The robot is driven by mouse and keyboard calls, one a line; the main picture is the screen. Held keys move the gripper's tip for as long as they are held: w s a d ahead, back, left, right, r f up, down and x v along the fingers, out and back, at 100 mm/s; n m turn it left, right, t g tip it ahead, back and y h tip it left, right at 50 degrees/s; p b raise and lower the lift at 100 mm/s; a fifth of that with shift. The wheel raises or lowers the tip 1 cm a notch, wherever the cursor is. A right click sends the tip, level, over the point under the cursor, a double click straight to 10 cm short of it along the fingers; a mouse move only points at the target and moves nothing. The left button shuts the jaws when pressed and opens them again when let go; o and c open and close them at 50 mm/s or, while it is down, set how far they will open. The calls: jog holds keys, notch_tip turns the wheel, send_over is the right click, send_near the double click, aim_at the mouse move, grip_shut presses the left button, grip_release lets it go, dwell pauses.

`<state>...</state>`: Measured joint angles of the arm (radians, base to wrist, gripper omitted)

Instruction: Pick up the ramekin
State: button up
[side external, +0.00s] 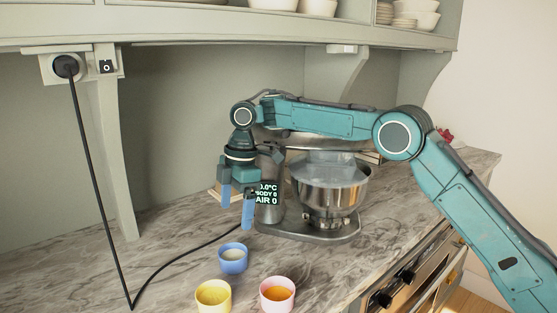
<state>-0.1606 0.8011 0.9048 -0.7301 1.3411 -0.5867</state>
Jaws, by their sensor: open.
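Three small ramekins stand on the marble counter at the front. A blue ramekin (233,262) with pale contents is the farthest back. A yellow ramekin (213,297) with yellow contents is at the front left. A pink ramekin (277,296) with orange contents is at the front right. My gripper (236,210) points down above the counter, with its two blue fingers apart and nothing between them. It is above and a little behind the blue ramekin, not touching it.
A stand mixer with a steel bowl (330,185) stands right of my gripper. A black cord (185,262) runs from a wall socket (66,67) across the counter, ending near the gripper. Shelves with bowls hang above. An oven (412,283) is at right.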

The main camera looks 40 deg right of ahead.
send_near(233, 253)
jog(key=shift+s+a+f, duration=1.25)
jog(key=shift+s, duration=0.15)
jog(key=shift+w+a+f, duration=0.1)
jog(key=shift+a+f, duration=0.05)
jog(key=shift+f, duration=1.1)
jog(key=shift+a+f, duration=0.2)
jog(key=shift+f, duration=1.1)
jog(key=shift+c, duration=0.5)
jog(key=c, duration=1.1)
